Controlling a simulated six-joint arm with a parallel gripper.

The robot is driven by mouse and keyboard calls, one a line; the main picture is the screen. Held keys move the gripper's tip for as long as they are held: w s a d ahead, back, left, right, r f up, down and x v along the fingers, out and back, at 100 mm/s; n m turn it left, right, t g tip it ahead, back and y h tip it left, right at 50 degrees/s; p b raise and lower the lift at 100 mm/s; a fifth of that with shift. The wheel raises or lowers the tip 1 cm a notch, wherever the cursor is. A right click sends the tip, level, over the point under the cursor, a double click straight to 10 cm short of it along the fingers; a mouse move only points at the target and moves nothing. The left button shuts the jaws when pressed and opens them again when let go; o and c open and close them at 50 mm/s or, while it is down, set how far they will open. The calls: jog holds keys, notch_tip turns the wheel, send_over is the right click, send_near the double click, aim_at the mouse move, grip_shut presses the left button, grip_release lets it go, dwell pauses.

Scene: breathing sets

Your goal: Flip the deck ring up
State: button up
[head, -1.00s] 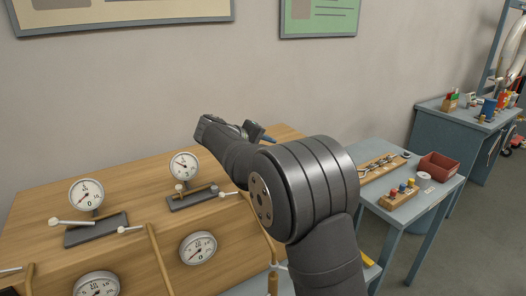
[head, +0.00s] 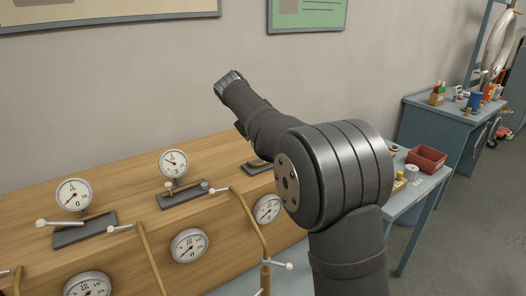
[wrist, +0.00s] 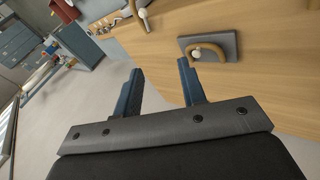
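A brass-coloured ring (wrist: 219,50) with a white ball sits on a dark grey plate (wrist: 231,44) on the wooden deck in the wrist view. It looks folded low against the plate, though its exact tilt is hard to tell. In the head view, a similar grey plate (head: 254,168) shows beside my arm, partly hidden by it. My gripper (wrist: 160,69) is open, with its two blue fingers apart and nothing between them. The ring is beyond the fingertips, up and to the right in the wrist view. My fingers are hidden in the head view.
A side table with a red bin (head: 427,158) stands at right. The wall behind is clear below the posters.

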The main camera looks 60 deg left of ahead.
notch_tip(320, 180, up, 6)
jog(key=g+y, duration=0.3)
jog(key=g, duration=0.2)
jog(key=shift+m, duration=0.4)
jog(key=x, duration=1.7)
jog(key=shift+s+d, duration=0.1)
jog(key=shift+s, duration=0.15)
jog(key=shift+c, duration=0.5)
jog(key=shift+g, duration=0.3)
grip_shut()
